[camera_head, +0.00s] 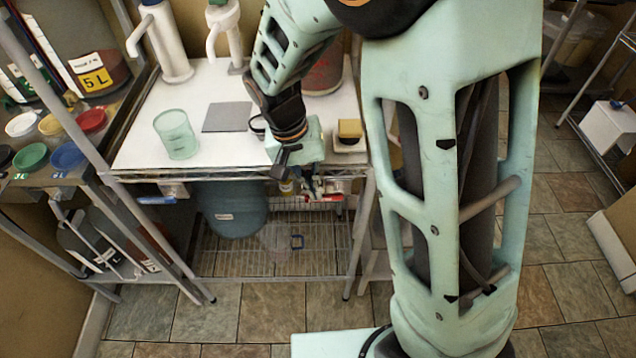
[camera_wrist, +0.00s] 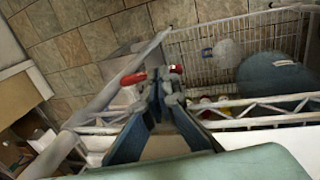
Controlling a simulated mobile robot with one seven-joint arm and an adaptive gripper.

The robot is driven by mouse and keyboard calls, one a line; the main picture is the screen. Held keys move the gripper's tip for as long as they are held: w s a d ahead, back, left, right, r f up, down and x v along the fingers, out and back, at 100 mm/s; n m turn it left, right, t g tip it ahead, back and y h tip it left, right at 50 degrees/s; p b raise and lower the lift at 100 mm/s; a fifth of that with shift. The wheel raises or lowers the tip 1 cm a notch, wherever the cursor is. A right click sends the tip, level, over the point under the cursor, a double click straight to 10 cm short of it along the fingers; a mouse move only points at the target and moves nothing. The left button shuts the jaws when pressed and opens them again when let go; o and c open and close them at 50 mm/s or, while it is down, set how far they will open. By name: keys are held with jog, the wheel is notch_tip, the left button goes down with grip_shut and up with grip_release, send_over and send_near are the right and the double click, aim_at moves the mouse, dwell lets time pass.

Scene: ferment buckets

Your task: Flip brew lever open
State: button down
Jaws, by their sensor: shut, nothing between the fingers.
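A red lever handle (camera_head: 337,197) sits under the table's front edge at its right side. In the wrist view, red parts show on both sides of my fingertips (camera_wrist: 133,78), with the middle hidden behind them. My gripper (camera_head: 314,192) is at this handle, its fingers closed together and holding nothing. The fingertips (camera_wrist: 163,82) overlap the handle in view; I cannot tell if they touch it. A blue lever handle (camera_head: 156,200) is under the left front edge. No label shows which handle is the brew lever.
A teal bucket (camera_head: 235,212) and a clear container (camera_head: 277,238) are on the wire shelf (camera_head: 325,250) below. On the white table (camera_head: 140,140) stand a green cup (camera_head: 177,136) and a yellow-and-black sponge (camera_head: 350,129). A metal rack (camera_head: 130,226) stands at the left.

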jog(key=f+h, duration=0.1)
jog(key=f+h+b, duration=0.1)
jog(key=h, duration=0.1)
jog(key=shift+a+f, duration=0.1)
jog(key=shift+a, duration=0.3)
jog(key=shift+f+b, duration=0.35)
jog(key=shift+b, duration=0.15)
jog(key=shift+f, duration=0.2)
jog(key=shift+r, duration=0.15)
jog(key=shift+r+p, duration=0.4)
jog(key=shift+r, duration=0.3)
jog(key=shift+r, duration=0.1)
